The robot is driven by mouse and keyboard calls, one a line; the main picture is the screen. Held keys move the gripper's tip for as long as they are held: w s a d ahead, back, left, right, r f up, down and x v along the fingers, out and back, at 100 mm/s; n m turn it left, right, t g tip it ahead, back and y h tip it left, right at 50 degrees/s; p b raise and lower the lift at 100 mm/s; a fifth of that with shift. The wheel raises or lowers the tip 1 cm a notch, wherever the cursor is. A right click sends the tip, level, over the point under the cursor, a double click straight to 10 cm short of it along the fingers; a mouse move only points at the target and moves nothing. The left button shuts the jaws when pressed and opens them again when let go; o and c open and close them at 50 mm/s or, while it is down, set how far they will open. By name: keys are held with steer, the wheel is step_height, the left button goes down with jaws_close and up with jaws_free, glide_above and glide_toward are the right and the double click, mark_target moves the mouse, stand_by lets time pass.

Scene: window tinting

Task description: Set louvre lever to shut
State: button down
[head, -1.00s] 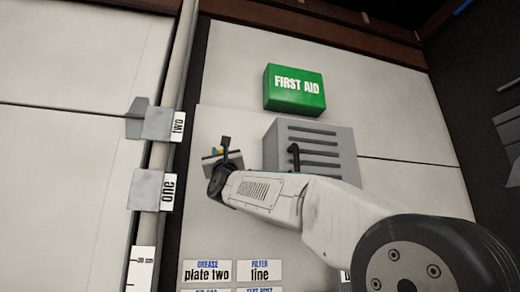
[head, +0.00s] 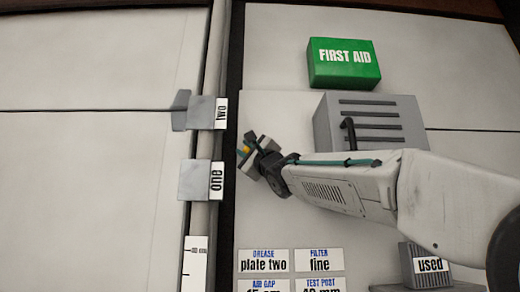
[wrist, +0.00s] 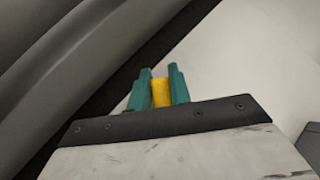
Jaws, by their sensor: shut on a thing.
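The grey louvre box (head: 322,127) with several dark slots is on the white wall panel, right of centre in the head view. A dark bent lever (head: 348,130) stands at the left of its slots; I cannot tell its setting. My gripper (head: 245,150) is left of the box and clear of the lever. In the wrist view its teal jaws (wrist: 161,88) are shut on a small yellow piece (wrist: 161,92). The yellow piece also shows in the head view (head: 246,150). The lever is not visible in the wrist view.
A green first aid box (head: 344,63) is above the louvre box. Grey brackets labelled "two" (head: 200,112) and "one" (head: 195,180) are on the rail at left. Label cards (head: 263,260) are below my gripper. A grey block marked "used" (head: 410,275) is at lower right.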

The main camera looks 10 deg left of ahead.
steer(key=shift+s+a+f+n+g, duration=0.1)
steer(key=shift+a+f+n+g, duration=0.15)
steer(key=shift+n+g, duration=0.25)
steer(key=shift+a+f+n+g, duration=0.15)
steer(key=shift+f+n+g, duration=0.1)
steer(key=shift+n+g, duration=0.2)
steer(key=shift+f, duration=0.3)
steer(key=c, duration=1.3)
jaws_free()
steer(key=shift+n, duration=0.25)
steer(key=shift+s+d, duration=0.2)
steer(key=v, duration=0.7)
steer(key=shift+f, duration=0.15)
